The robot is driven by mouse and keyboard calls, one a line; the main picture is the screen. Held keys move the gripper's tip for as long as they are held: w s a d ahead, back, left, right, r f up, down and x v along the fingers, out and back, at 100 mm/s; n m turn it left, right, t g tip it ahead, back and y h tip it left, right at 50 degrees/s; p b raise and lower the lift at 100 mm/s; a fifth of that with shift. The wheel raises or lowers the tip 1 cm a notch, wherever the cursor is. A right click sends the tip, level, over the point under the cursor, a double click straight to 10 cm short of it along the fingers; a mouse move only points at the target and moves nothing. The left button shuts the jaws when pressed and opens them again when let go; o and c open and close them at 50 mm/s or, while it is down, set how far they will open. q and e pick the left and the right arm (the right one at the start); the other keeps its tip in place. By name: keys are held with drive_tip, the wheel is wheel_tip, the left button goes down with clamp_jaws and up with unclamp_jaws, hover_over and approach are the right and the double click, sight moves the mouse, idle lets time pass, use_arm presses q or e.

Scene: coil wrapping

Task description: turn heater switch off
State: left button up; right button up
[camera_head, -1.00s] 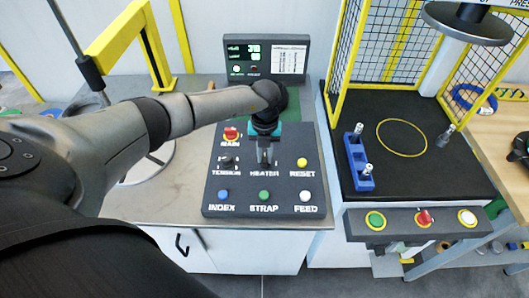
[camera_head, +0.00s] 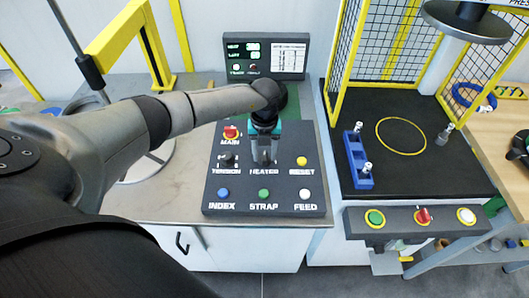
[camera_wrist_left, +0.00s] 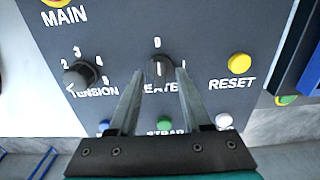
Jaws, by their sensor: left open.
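The heater switch (camera_wrist_left: 161,65) is a dark knob on the black control panel (camera_wrist_left: 205,40), above the partly covered HEATER label. A white upright line shows on it, below a small white character like a 0. My left gripper (camera_wrist_left: 159,82) is open, with its two grey fingers pointing at the panel and the knob between their tips. Whether the fingers touch the knob I cannot tell. In the head view my left gripper (camera_head: 264,152) comes down over the middle of the panel (camera_head: 290,188) and hides the knob.
Close to the gripper are the TENSION knob (camera_wrist_left: 82,75), the yellow RESET button (camera_wrist_left: 239,63) and the red MAIN switch (camera_head: 231,132). Below are the INDEX, STRAP (camera_head: 264,193) and FEED buttons. A display (camera_head: 263,56) stands behind. A yellow-framed station (camera_head: 405,175) is at right.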

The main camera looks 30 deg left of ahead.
sight(264, 157)
use_arm(q)
wheel_tip(264, 157, up, 15)
idle(0.7)
drive_tip(key=shift+r, duration=0.1)
